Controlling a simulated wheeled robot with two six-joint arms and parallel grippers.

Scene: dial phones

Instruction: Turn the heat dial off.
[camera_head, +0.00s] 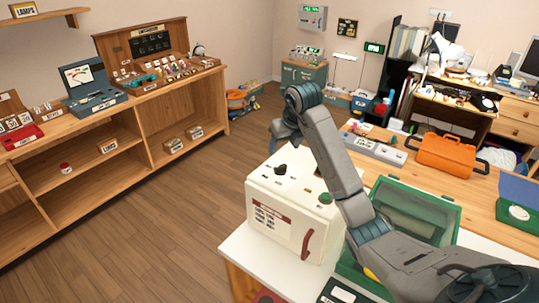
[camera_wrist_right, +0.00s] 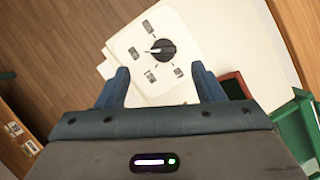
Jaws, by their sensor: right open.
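A cream box-shaped appliance (camera_head: 297,210) stands on the white counter top. On its top face is a black round dial (camera_head: 281,169). In the right wrist view the dial (camera_wrist_right: 164,49) has a pale pointer mark aimed left, with several small label plates around it, too small to read. My right gripper (camera_head: 283,133) is above the appliance, apart from the dial. In the right wrist view its two blue-grey fingers (camera_wrist_right: 161,74) are spread and empty, with the dial beyond and between them. My left gripper is not in view.
A green knob (camera_head: 325,198) sits on the same top face, and a red handle (camera_head: 307,243) is on the front. A green open case (camera_head: 418,207) stands close to the right. An orange toolbox (camera_head: 446,153) lies on the wooden table behind. Wooden floor is clear at left.

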